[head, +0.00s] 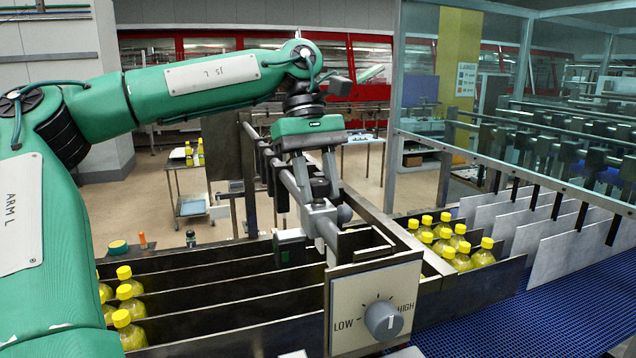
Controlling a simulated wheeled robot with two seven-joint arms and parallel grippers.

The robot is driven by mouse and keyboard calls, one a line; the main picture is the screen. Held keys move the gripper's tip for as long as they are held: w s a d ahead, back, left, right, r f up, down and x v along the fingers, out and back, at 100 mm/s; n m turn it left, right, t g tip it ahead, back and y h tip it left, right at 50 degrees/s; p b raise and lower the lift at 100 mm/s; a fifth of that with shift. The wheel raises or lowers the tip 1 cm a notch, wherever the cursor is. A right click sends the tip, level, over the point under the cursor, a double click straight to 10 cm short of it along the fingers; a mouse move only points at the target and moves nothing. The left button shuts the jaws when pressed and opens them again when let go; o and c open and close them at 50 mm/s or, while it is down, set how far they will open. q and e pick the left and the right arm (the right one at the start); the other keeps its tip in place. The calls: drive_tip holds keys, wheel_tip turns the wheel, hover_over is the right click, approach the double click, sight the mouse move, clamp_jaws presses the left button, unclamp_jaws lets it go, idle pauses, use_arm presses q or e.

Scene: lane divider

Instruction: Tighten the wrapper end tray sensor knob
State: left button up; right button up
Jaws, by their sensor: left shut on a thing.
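My left gripper (322,212) reaches down from the green arm at the upper middle. Its fingers are shut on a small grey knob (345,213) at the rail clamp, though the fingers hide part of the contact. The sensor (290,248), a small dark box with a green side, sits just below and left of the fingers, by the grey rail (287,180). A separate large grey dial (383,320) marked LOW and HIGH is on a pale panel (345,298) in front, apart from the gripper. My right gripper does not show.
Dark lane dividers (220,292) run across the front. Yellow-capped bottles stand at left (130,310) and right (450,240). Pale upright plates (565,250) stand above a blue belt (490,315). A clear guard panel (470,90) rises at right. A small cart (190,205) stands behind.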

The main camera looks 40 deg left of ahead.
use_arm(q)
drive_tip(key=shift+r+m+g, duration=0.1)
drive_tip(key=shift+m+g, duration=0.2)
drive_tip(key=shift+m, duration=0.7)
drive_tip(key=o, duration=1)
drive_tip(key=shift+d, duration=0.1)
drive_tip(key=shift+c, duration=0.2)
drive_tip(key=shift+y, duration=0.3)
